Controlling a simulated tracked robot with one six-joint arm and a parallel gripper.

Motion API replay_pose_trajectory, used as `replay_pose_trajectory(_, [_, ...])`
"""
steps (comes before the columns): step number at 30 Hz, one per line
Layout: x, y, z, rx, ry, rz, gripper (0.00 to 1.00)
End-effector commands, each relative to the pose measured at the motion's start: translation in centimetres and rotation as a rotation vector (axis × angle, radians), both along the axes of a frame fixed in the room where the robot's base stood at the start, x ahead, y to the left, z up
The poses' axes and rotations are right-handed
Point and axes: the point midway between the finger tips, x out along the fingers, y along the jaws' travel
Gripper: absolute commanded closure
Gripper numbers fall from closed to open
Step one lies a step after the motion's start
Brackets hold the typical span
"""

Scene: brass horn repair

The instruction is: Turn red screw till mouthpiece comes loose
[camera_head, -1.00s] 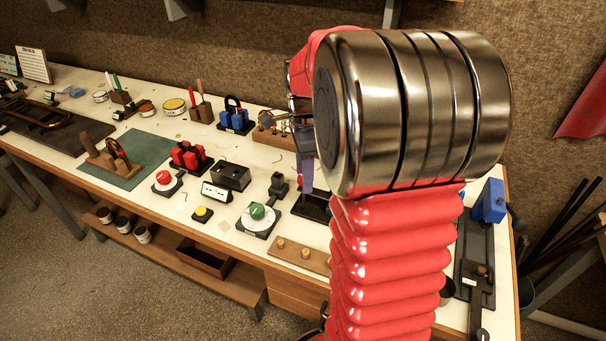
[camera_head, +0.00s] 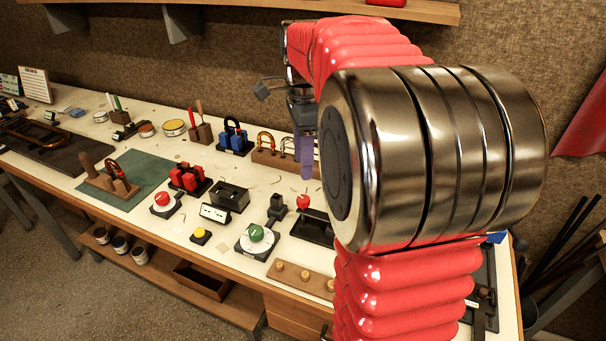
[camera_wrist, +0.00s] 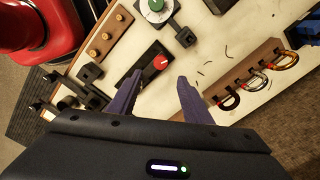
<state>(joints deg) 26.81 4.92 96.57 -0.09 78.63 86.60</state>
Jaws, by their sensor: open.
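A red knob, likely the red screw, (camera_head: 303,201) stands at a black fixture (camera_head: 312,229) on the bench, left of my arm. In the wrist view the red knob (camera_wrist: 161,62) shows a pale mark on its face and sits on the black fixture (camera_wrist: 147,75). My gripper (camera_wrist: 160,79) has its two purple fingers spread apart, with the knob showing between and beyond their tips. Nothing is held. In the head view one purple finger hangs above the bench, above the knob. I cannot make out the mouthpiece for certain.
A green dial (camera_head: 256,233) stands left of the fixture, and a wooden strip with pegs (camera_head: 300,275) lies in front. A wooden rack with metal loops (camera_wrist: 247,76) is right of my fingers in the wrist view. Red blocks (camera_head: 188,178) stand farther left.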

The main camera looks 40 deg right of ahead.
Motion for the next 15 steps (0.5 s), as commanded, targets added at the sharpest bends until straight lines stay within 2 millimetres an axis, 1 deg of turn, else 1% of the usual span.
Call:
replay_pose_trajectory(1, [0.1, 0.0, 0.8, -0.001, -0.003, 0.000, 0.55])
replay_pose_trajectory(3, [0.0, 0.0, 1.5, -0.001, -0.002, 0.000, 0.55])
replay_pose_trajectory(6, [0.0, 0.0, 2.3, 0.000, -0.001, 0.000, 0.55])
replay_pose_trajectory(15, [0.0, 0.0, 2.5, 0.000, 0.000, 0.000, 0.55])
